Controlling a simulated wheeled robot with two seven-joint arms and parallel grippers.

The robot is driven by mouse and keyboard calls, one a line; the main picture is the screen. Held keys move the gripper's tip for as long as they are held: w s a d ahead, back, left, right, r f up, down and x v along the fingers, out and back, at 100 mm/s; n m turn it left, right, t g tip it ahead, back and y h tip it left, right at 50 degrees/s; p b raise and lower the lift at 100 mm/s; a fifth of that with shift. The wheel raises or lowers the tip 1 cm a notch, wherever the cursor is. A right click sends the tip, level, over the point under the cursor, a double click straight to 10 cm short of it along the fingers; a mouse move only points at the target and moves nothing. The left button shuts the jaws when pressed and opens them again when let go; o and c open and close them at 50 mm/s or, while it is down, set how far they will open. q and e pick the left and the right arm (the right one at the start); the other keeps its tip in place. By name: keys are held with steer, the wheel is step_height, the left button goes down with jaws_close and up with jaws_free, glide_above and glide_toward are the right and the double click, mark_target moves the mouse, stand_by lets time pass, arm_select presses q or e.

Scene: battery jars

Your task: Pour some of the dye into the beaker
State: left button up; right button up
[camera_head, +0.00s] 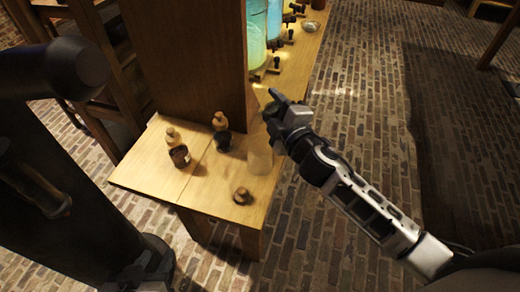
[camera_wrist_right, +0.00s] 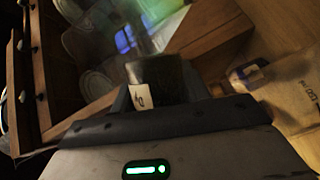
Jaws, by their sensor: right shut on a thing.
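A clear beaker (camera_head: 260,160) stands on the wooden bench's right side. My right gripper (camera_head: 268,104) is just above and behind it, near the tall wooden panel. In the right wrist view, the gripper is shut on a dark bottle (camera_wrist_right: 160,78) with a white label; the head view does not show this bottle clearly.
A small round brown piece (camera_head: 241,196) lies near the bench's front edge. The tall wooden panel (camera_head: 190,60) rises at the back. Glowing glass jars (camera_head: 257,35) with dark fittings line the bench behind it. The bench's (camera_head: 135,170) left part is bare.

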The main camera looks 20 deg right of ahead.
steer(key=shift+r, duration=0.25)
arm_select(q)
steer(key=shift+f+b, duration=0.15)
steer(key=shift+b, duration=0.25)
arm_select(e)
steer(key=shift+w+d+r+n+t, duration=0.15)
steer(key=shift+r+n+t, duration=0.15)
steer(key=shift+n, duration=0.4)
arm_select(q)
steer(key=shift+d+f+b, duration=0.1)
steer(key=shift+f+b, duration=0.25)
steer(key=shift+b, duration=0.2)
arm_select(e)
steer(key=shift+f+n, duration=0.2)
steer(key=shift+n, duration=0.1)
arm_select(q)
steer(key=shift+s+r, duration=0.1)
arm_select(e)
steer(key=shift+d+r, duration=0.1)
steer(key=shift+d, duration=0.45)
arm_select(q)
steer(key=shift+w+b, duration=0.2)
steer(key=shift+b, duration=0.4)
arm_select(e)
steer(key=shift+w+d+f+n+t, duration=0.25)
steer(key=shift+w+d+n, duration=0.2)
steer(key=shift+d, duration=0.25)
